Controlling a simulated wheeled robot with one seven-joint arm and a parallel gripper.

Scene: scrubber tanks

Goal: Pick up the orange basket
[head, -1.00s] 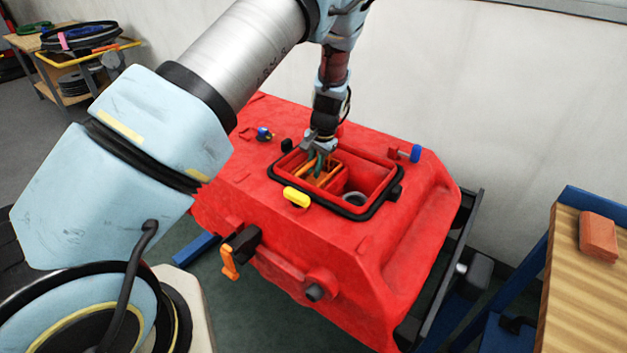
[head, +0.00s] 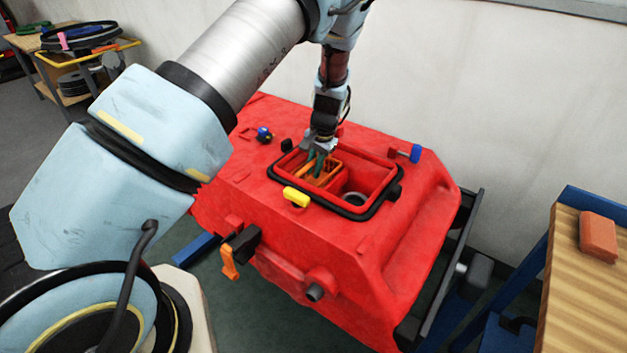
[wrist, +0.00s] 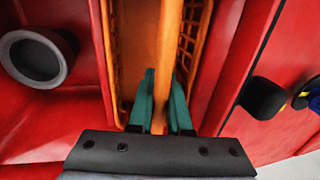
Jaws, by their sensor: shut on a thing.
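The orange basket (head: 334,174) sits inside the open hatch of the red tank (head: 260,200), against the left part of the opening. It also shows in the wrist view (wrist: 140,45), with mesh sides and a central orange bar. My gripper (head: 316,165) reaches down into the hatch from above. In the wrist view its two green fingers (wrist: 161,105) stand on either side of the bar and are shut on it. The basket's lower part is hidden by the hatch rim and the tank wall.
A grey round pipe opening (wrist: 36,58) lies beside the basket inside the tank. A yellow latch (head: 296,196) and a blue knob (head: 415,153) stand near the rim. A wooden-topped bench (head: 580,300) is at right.

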